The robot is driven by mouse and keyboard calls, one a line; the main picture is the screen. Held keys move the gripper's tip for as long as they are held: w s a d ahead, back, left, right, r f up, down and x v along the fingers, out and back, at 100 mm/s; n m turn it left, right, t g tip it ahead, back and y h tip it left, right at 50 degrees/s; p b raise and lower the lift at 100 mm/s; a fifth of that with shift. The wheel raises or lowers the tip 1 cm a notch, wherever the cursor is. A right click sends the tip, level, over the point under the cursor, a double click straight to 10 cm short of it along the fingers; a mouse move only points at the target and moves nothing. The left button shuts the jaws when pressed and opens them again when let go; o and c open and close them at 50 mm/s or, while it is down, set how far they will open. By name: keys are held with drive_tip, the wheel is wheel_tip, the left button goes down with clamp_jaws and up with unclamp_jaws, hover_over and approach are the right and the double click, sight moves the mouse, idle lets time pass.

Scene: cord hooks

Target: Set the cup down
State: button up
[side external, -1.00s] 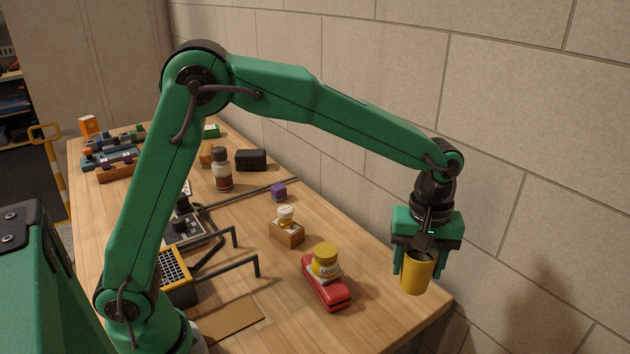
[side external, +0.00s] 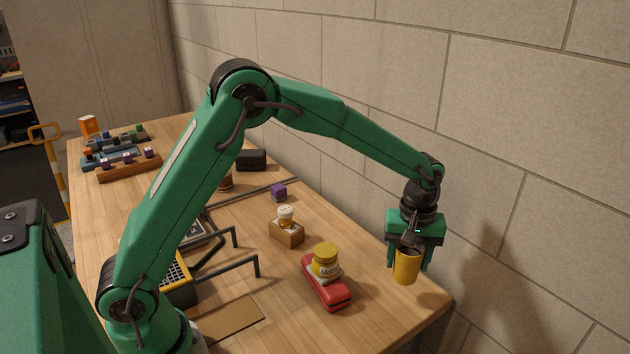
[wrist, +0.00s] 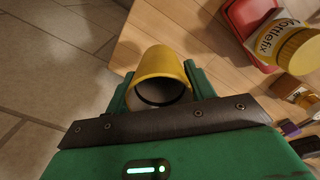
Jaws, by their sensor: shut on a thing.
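The yellow cup (side external: 406,267) is held upright between the fingers of my gripper (side external: 407,258), near the right end of the wooden table (side external: 380,318). In the wrist view the cup (wrist: 160,62) sits between the two green fingers of my gripper (wrist: 160,90), its dark inside partly visible. The gripper is shut on it. In the side external view the cup appears over the table's right corner area. I cannot tell whether its bottom touches the wood.
A red box (side external: 327,284) with a yellow-lidded jar (side external: 325,261) on top stands left of the cup. The wall is close behind; the table edge is near.

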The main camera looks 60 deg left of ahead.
drive_tip(key=shift+w+a+f, duration=0.4)
drive_tip(key=shift+a+f, duration=0.05)
drive_tip(key=shift+f, duration=0.6)
drive_tip(key=shift+w+a+f, duration=0.4)
drive_tip(key=shift+f, duration=0.6)
drive_tip(key=shift+w+a+f, duration=0.4)
drive_tip(key=shift+a+f, duration=0.05)
drive_tip(key=shift+f, duration=0.6)
drive_tip(key=shift+f, duration=0.15)
drive_tip(key=o, duration=1)
drive_tip(key=shift+r, duration=6.2)
